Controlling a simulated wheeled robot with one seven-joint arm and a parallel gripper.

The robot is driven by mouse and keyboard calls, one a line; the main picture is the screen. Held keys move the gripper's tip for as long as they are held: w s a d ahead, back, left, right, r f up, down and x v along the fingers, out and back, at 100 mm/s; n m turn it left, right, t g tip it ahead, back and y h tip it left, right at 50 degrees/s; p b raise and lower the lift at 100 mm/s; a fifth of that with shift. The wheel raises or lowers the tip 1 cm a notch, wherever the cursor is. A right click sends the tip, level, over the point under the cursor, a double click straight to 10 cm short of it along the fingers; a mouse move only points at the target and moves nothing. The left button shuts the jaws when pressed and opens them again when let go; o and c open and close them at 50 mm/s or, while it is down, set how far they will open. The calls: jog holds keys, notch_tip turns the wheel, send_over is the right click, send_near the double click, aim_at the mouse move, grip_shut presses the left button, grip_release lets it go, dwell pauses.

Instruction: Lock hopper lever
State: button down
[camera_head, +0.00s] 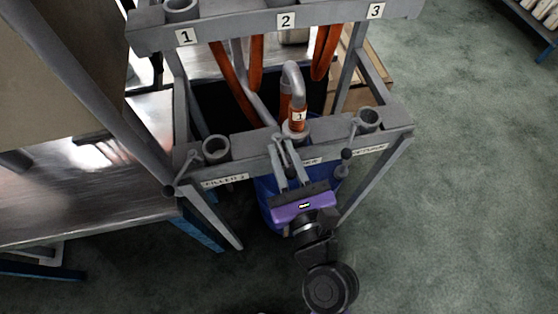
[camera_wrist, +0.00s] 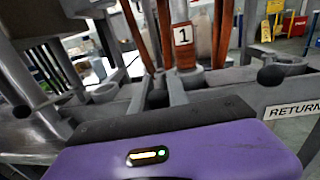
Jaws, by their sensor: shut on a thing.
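My gripper (camera_head: 282,146), with its purple body, reaches up from below to the front of the grey rack's middle socket. Its fingers are shut on the middle hopper lever, which they mostly hide. In the wrist view a dark lever knob (camera_wrist: 157,98) shows between the fingers. A curved grey nozzle (camera_head: 292,78) with an orange hose and a "1" tag stands in the middle socket (camera_head: 295,131). The tag (camera_wrist: 183,35) also shows in the wrist view. I cannot tell whether the lever is locked.
Empty sockets stand at left (camera_head: 216,150) and right (camera_head: 368,118), with side levers ending in dark balls (camera_head: 168,190). An upper bar (camera_head: 240,29) carries labels 1, 2, 3. A blue bin (camera_head: 267,190) stands under the rack.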

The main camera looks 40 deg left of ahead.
jog(key=shift+w+d+n+g+y+b, duration=0.25)
jog(key=shift+n+g+y+b, duration=0.2)
jog(key=shift+n+g, duration=0.4)
jog(key=shift+w+d+n+g+y+b, duration=0.1)
jog(key=shift+w+n+g+y+b, duration=0.2)
jog(key=shift+n+g+y, duration=0.55)
jog(key=shift+g, duration=0.5)
jog(key=c, duration=1.4)
grip_release()
jog(key=shift+o, duration=0.2)
jog(key=shift+m+t+h, duration=0.3)
